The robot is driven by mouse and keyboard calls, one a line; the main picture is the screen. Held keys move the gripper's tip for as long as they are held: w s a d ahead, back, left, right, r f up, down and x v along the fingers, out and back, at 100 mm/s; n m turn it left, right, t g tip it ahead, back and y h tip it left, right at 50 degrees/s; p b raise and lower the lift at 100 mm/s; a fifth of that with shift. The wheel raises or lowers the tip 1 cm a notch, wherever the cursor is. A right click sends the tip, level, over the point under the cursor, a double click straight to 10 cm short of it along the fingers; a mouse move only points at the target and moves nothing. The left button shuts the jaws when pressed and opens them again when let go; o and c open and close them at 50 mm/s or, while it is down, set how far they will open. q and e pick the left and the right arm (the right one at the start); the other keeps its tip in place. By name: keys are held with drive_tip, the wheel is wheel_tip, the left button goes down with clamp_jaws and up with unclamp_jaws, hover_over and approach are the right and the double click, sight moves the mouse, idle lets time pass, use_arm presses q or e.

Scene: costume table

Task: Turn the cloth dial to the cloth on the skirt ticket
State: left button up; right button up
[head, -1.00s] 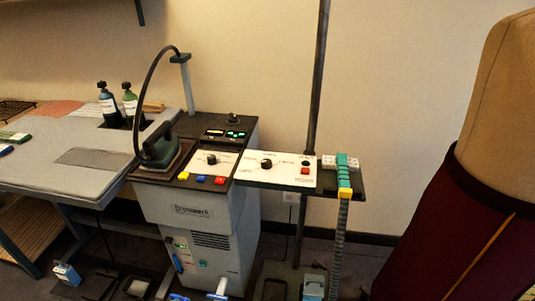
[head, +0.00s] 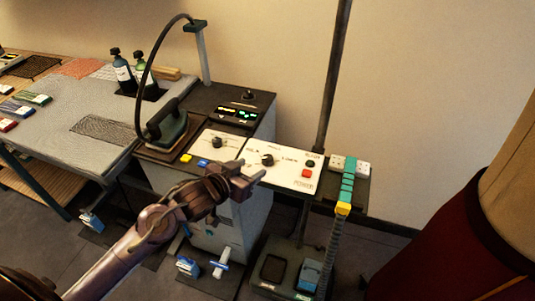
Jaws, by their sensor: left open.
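Two black dials show on white panels: one on the left panel (head: 217,142) of the ironing station, and one on the right panel (head: 267,159) beside a red button. The panel lettering is too small to tell surely which is the cloth dial, and the pointer directions are unclear. My left gripper (head: 251,169) is open and empty, with its fingertips just in front of the right panel's dial and apparently apart from it. The maroon skirt (head: 440,250) is on a dress form at the right. No ticket can be made out on it. My right gripper is not in view.
An iron (head: 167,128) stands on its rest left of the panels, with a hose arching above. A dark pole (head: 333,80) rises behind the right panel. A teal strip with a yellow end (head: 344,208) hangs at its right. Bottles (head: 122,72) stand on the grey table.

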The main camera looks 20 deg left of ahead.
sight(266, 159)
use_arm(q)
drive_tip(key=x, duration=0.3)
drive_tip(key=p+x, duration=0.1)
drive_tip(key=x, duration=0.2)
drive_tip(key=shift+w+d+r, duration=0.1)
drive_tip(key=shift+w+d, duration=0.05)
drive_tip(key=shift+w, duration=0.25)
drive_tip(key=shift+w+d+f, duration=0.15)
drive_tip(key=shift+w+f, duration=0.15)
drive_tip(key=shift+w, duration=0.2)
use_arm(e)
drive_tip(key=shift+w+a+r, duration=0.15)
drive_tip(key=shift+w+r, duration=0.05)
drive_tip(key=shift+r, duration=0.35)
use_arm(q)
drive_tip(key=c, duration=1)
drive_tip(key=shift+o, duration=0.2)
